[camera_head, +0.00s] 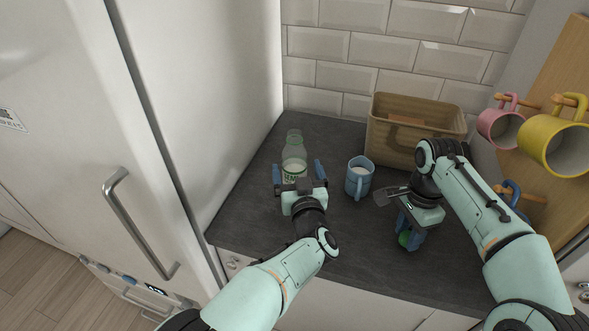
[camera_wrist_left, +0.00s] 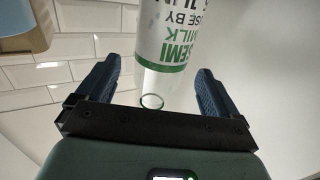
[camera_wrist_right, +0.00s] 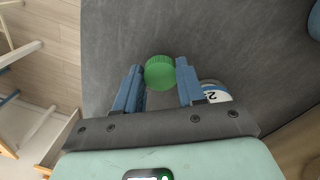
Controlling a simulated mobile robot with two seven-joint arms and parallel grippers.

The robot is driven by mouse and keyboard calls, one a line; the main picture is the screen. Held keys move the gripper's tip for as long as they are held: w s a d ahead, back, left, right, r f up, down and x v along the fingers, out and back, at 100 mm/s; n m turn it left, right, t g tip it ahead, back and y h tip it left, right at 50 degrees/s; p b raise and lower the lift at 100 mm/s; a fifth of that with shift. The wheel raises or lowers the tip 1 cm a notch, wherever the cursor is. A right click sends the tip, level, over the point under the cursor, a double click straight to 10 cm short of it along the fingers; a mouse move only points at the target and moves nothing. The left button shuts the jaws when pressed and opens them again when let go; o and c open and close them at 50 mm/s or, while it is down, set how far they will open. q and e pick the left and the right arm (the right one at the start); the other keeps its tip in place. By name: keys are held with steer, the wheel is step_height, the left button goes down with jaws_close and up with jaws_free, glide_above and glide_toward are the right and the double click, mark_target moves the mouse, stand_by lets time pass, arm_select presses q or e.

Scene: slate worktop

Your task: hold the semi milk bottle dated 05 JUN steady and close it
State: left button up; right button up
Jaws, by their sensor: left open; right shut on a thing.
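The semi milk bottle (camera_head: 293,155) stands on the worktop near the fridge, clear with a green and white label and no cap seen on it. In the left wrist view the label of the bottle (camera_wrist_left: 178,45) reads SEMI MILK, USE BY and JUN upside down; the day is cut off. My left gripper (camera_head: 300,172) is open, its fingers on either side of the bottle with gaps. My right gripper (camera_wrist_right: 160,80) is shut on a green cap (camera_wrist_right: 159,72), held low at the right of the worktop. The cap (camera_head: 404,239) is partly hidden in the head view.
A blue mug (camera_head: 357,186) with white liquid stands between the grippers. A brown bin (camera_head: 400,145) stands at the back wall. Pink (camera_head: 492,126) and yellow (camera_head: 548,145) mugs hang at the right. A round white and blue thing (camera_wrist_right: 214,91) shows beyond my right finger.

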arm_select(q)
steer(key=w, duration=0.4)
steer(key=w+a, duration=0.1)
steer(key=w, duration=0.1)
arm_select(e)
steer(key=shift+r, duration=0.15)
arm_select(q)
steer(key=c, duration=1.4)
steer(key=shift+o, duration=0.2)
steer(key=shift+r, duration=0.2)
